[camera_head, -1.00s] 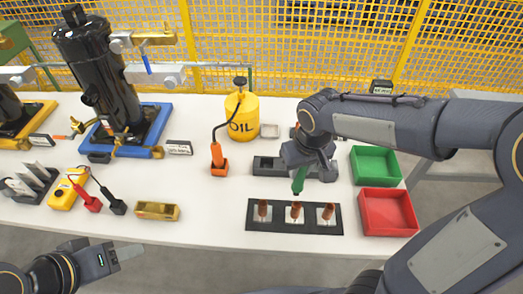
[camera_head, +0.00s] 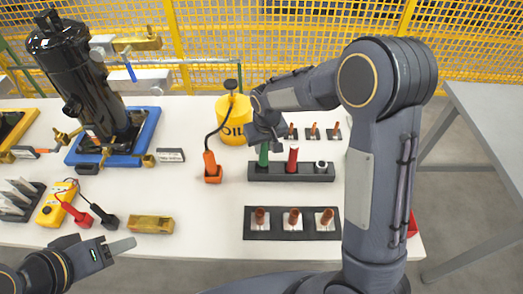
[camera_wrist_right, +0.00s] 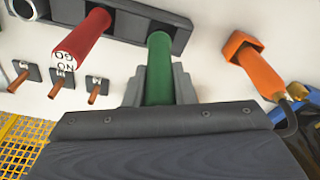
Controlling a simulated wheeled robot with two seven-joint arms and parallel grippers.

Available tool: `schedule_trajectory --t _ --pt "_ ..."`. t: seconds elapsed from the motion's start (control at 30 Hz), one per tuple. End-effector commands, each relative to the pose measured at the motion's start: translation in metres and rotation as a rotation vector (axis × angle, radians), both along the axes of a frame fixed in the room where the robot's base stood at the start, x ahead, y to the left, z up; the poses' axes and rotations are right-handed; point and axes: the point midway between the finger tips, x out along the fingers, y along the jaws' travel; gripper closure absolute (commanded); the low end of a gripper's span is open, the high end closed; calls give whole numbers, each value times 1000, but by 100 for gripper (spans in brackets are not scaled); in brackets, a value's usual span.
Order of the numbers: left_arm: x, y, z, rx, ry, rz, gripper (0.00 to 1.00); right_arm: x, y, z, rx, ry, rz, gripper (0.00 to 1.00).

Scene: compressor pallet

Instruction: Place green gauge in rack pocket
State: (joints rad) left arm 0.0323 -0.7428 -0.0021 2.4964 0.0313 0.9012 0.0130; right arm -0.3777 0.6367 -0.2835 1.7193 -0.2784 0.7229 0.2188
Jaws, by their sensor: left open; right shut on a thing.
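The green gauge (camera_head: 263,157) is a green cylinder, upright at the left end of the dark rack (camera_head: 307,179). My right gripper (camera_head: 264,142) is shut on its upper part. In the right wrist view, the green gauge (camera_wrist_right: 159,75) lies between the fingers, and its far end meets the end pocket of the rack (camera_wrist_right: 130,25); how deep it sits cannot be told. A red gauge (camera_head: 292,160) stands in the middle pocket, and a light ring shows at the right pocket. My left gripper (camera_head: 122,248) is open and empty at the lower left.
A black plate (camera_head: 280,235) with copper pegs lies in front of the rack. An orange-handled tool (camera_head: 210,162) stands left, beside the yellow oil can (camera_head: 232,135). Small plates with copper pegs (camera_head: 313,131) lie behind. My right arm mostly hides the red bin (camera_head: 412,226).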

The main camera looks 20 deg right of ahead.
Motion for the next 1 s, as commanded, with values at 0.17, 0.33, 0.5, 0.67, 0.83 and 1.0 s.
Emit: schedule_trajectory --t 0.17,0.33,0.5,0.67,0.83,1.0 --pt "0 0 2 0 0 0 49 8 2 -9 1 -1 -1 100" --pt "0 0 3 0 0 0 49 10 3 -31 0 4 0 100" --pt "0 0 3 0 0 0 49 11 3 -44 1 -1 -1 100" --pt "0 0 3 0 0 0 49 11 3 -43 1 -2 -1 100" --pt "0 0 0 0 0 0 49 11 3 -46 1 -1 -1 73" --pt "0 0 0 0 0 0 49 10 3 -46 1 -1 0 55"
